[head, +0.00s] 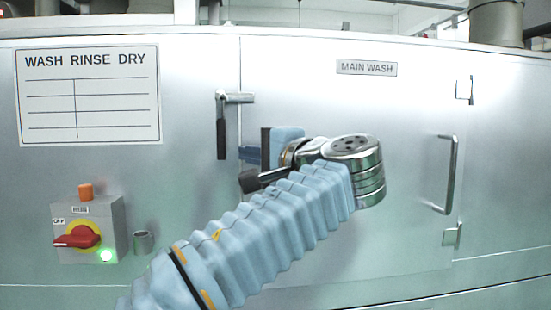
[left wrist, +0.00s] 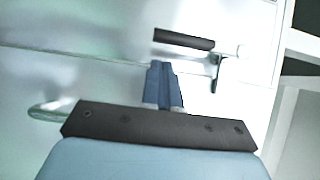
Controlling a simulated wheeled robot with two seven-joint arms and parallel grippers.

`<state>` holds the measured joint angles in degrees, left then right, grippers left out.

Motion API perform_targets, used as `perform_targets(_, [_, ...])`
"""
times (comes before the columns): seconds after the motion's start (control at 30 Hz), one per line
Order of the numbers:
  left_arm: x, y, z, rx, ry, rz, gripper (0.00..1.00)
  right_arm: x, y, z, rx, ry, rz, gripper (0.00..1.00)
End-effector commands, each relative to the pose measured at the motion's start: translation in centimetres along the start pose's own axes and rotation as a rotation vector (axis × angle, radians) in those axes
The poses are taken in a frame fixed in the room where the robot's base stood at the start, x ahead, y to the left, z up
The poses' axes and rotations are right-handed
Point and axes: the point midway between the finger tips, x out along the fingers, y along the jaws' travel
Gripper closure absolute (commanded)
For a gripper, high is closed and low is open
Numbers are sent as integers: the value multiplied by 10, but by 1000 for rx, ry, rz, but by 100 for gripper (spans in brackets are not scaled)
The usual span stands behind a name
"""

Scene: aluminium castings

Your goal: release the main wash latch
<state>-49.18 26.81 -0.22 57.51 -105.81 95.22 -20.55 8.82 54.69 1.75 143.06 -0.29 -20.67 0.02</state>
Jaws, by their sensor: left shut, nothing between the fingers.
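The main wash latch (head: 221,125) is on the machine front, left of the door seam. It has a metal arm at the top and a dark grip hanging straight down. In the left wrist view, the dark latch grip (left wrist: 183,39) lies beyond the fingertips, with its metal pivot to its right. My left gripper (head: 243,154) is just right of the grip's lower end, its blue fingers closed together and empty. The closed fingers also show in the left wrist view (left wrist: 161,68), apart from the grip in the picture. My right gripper is not in view.
The door carries a MAIN WASH label (head: 367,67) and a bar handle (head: 447,175) at right. A switch box (head: 88,228) with a red knob and lit green lamp is at lower left, beside a small metal cup (head: 143,241). A WASH RINSE DRY board (head: 88,95) hangs above.

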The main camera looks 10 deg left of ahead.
Motion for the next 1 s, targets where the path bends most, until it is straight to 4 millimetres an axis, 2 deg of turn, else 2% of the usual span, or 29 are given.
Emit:
perform_targets(0.2, [14, 1, 14, 0, -1, 0, 100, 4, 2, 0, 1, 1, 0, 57])
perform_targets(1.0, [18, 3, 21, 54, 0, -35, 100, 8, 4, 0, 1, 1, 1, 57])
